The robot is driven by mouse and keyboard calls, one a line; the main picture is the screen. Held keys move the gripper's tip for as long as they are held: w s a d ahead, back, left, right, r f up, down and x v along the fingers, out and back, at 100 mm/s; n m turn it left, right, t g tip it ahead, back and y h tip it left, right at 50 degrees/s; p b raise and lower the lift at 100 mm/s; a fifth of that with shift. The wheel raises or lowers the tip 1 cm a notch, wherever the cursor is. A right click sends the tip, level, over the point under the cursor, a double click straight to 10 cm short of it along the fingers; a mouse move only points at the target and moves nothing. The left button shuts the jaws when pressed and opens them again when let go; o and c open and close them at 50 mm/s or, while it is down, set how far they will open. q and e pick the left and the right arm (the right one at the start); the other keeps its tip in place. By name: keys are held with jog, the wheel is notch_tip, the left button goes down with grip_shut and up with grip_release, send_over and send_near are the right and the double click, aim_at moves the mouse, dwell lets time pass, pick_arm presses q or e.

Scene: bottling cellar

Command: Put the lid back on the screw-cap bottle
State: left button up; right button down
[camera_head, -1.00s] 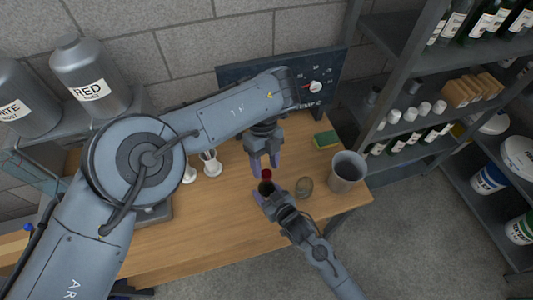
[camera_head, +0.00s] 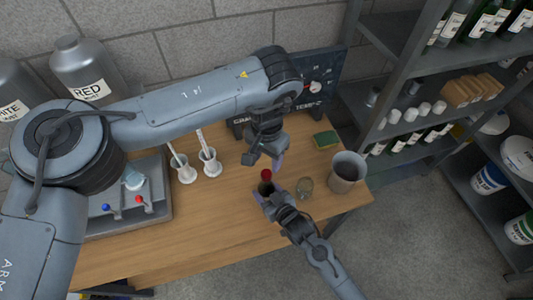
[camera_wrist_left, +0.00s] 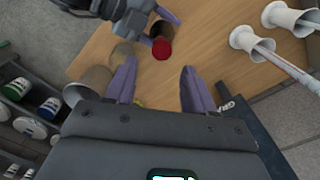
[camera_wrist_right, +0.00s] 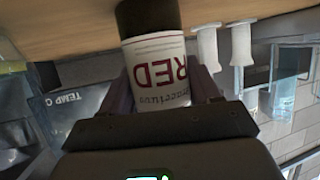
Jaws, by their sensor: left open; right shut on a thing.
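The screw-cap bottle (camera_head: 265,188) is dark and looks upright on or just above the wooden table. Its white label reading RED (camera_wrist_right: 158,75) shows upside down in the right wrist view. My right gripper (camera_head: 272,197) is shut on the bottle. The red lid (camera_head: 266,174) sits at the bottle's top; it also shows in the left wrist view (camera_wrist_left: 162,48). Whether it is screwed tight cannot be told. My left gripper (camera_head: 265,161) is open and empty just above the lid, with the lid apart from its fingers.
A small glass jar (camera_head: 305,187) and a grey bin (camera_head: 347,172) stand right of the bottle. A green and yellow sponge (camera_head: 325,140) lies behind. The front table is clear.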

aim_at(266, 173)
pick_arm(q)
jog(key=shift+w+r+n, duration=0.15)
jog(key=shift+r+n, duration=0.2)
jog(key=shift+n, duration=0.35)
jog(key=shift+f, duration=4)
jog(key=shift+c, duration=0.5)
